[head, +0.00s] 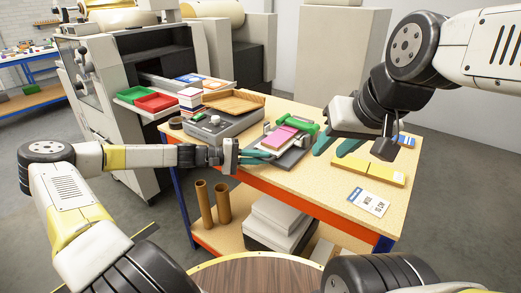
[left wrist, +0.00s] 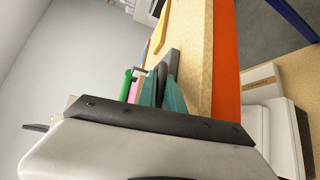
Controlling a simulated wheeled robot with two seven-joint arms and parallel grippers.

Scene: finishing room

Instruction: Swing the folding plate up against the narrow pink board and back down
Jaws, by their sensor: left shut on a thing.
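The narrow pink board (head: 279,138) lies on a dark grey flat device on the worktable, and a sliver of it shows in the left wrist view (left wrist: 135,91). The dark folding plate (head: 291,159) lies low beside the pink board, on its near side. My left gripper (head: 264,155) reaches in from the left with its teal fingers shut at the plate's edge; the contact itself is small and partly hidden. These fingers also show in the left wrist view (left wrist: 160,92). My right gripper (head: 336,144) hangs above the table to the right, its teal fingers spread and empty.
A green part (head: 305,126) stands just behind the pink board. A grey machine (head: 212,122) with a wooden tray (head: 233,102) is at the back left. A yellow block (head: 369,170) and a printed card (head: 369,201) lie at right.

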